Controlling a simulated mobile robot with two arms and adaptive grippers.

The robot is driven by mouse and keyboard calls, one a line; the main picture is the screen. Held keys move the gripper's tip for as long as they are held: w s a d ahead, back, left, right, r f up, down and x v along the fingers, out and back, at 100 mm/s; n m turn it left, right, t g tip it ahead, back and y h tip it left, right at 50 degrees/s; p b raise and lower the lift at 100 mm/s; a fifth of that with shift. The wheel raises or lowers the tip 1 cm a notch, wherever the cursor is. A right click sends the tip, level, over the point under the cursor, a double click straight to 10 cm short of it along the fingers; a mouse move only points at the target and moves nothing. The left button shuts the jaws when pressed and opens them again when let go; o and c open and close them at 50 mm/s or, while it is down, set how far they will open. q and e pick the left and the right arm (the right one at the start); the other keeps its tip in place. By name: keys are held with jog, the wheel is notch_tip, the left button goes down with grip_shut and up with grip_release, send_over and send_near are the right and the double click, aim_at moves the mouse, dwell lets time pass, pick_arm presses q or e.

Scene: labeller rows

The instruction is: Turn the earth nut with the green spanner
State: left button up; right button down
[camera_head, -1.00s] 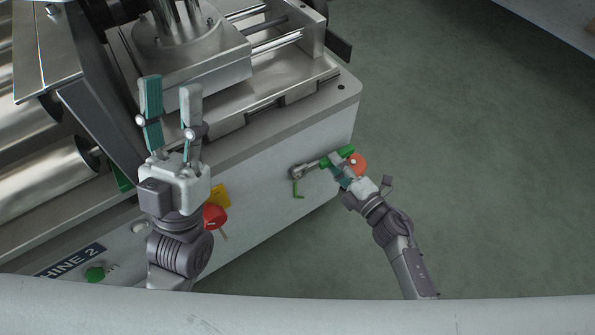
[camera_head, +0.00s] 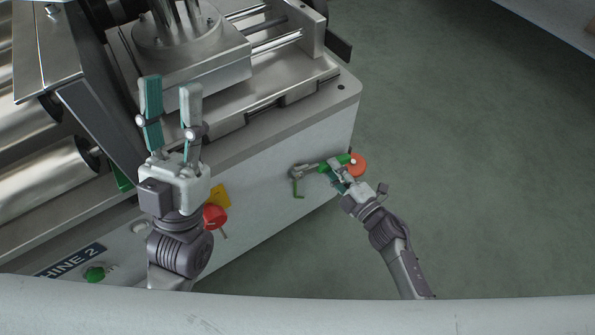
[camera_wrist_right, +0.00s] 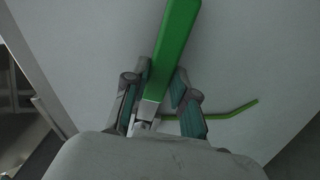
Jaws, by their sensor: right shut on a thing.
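The green spanner (camera_head: 342,159) lies across the front face of the machine, its grey head at the earth nut's place (camera_head: 297,172). The head covers the nut, so I cannot make out how it sits on it. A green earth lead (camera_head: 298,190) hangs below that spot. My right gripper (camera_head: 334,168) is shut on the spanner's handle. In the right wrist view the green handle (camera_wrist_right: 176,45) passes between the fingers (camera_wrist_right: 155,88), and the green lead (camera_wrist_right: 232,110) shows beyond. My left gripper (camera_head: 171,88) is open and empty, in front of the machine.
An orange-red round thing (camera_head: 358,165) is just beyond the handle's end. A red knob (camera_head: 214,217) on a yellow plate (camera_head: 220,196) and a green button (camera_head: 95,273) are on the machine's front panel (camera_head: 268,205). Open floor (camera_head: 460,150) lies to the right.

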jog(key=shift+a+f+m, duration=0.1)
jog(key=shift+f+m, duration=0.25)
jog(key=shift+m, duration=0.05)
jog(key=shift+s+f, duration=0.1)
jog(key=shift+s+a+f+m, duration=0.15)
jog(key=shift+a+f+m, duration=0.15)
jog(key=shift+f+m, duration=0.45)
jog(key=shift+r+m, duration=0.15)
jog(key=shift+m, duration=0.1)
jog(key=shift+s+a+f+m, duration=0.35)
jog(key=shift+f+m, duration=0.2)
jog(key=shift+m, duration=0.35)
jog(key=shift+f, duration=0.1)
jog(key=shift+s+a+f+m, duration=0.25)
jog(key=shift+a+f+m, duration=0.2)
jog(key=shift+m, duration=0.45)
jog(key=shift+a+f, duration=0.1)
